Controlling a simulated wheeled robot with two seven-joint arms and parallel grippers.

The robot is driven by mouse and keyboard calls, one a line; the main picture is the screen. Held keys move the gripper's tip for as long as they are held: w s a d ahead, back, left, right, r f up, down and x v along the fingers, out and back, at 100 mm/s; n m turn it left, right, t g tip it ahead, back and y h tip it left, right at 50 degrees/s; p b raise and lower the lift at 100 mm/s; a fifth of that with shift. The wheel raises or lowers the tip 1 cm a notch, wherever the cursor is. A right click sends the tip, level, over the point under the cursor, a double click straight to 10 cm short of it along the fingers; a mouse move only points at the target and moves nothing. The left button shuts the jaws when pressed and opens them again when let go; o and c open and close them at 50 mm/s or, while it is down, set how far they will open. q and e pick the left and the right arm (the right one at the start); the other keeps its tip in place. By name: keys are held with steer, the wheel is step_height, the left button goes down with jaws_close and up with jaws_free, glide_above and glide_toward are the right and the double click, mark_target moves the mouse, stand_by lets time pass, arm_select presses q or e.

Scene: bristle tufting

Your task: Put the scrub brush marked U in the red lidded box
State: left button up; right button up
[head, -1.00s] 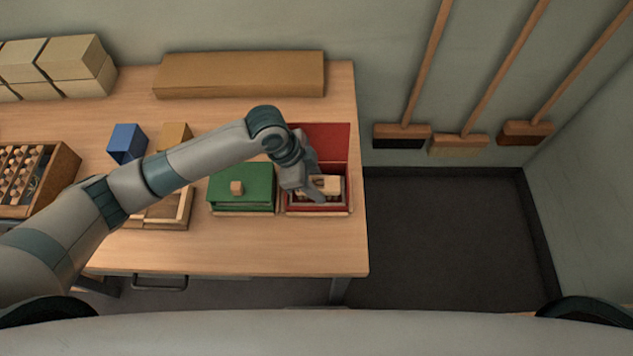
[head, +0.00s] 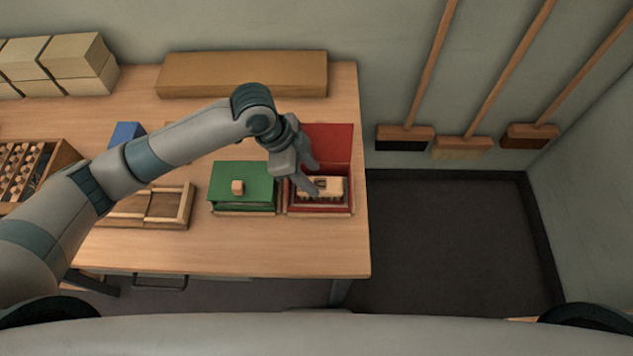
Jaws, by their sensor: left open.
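The red lidded box (head: 320,209) stands at the right end of the bench, with its red lid (head: 329,143) open and tilted back. A scrub brush (head: 332,186) with a pale wooden back and dark bristles lies inside it. A dark mark shows on the brush back, too small to read for certain. My left gripper (head: 313,178) is open, just above and left of the brush, with its fingers apart. Whether a finger touches the brush, I cannot tell. My right gripper is not in view.
A green box (head: 243,187) with a wooden knob stands shut just left of the red box. A wooden tray (head: 160,216) is further left, near a blue block (head: 125,134) and a compartment rack (head: 32,172). A long brown box (head: 242,74) lies at the back. Brooms (head: 461,148) hang right.

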arm_select(q)
steer(key=v, duration=0.6)
steer(key=shift+a+r+b, duration=0.2)
steer(key=shift+r+b, duration=0.15)
steer(key=shift+b, duration=0.1)
stand_by(1.7)
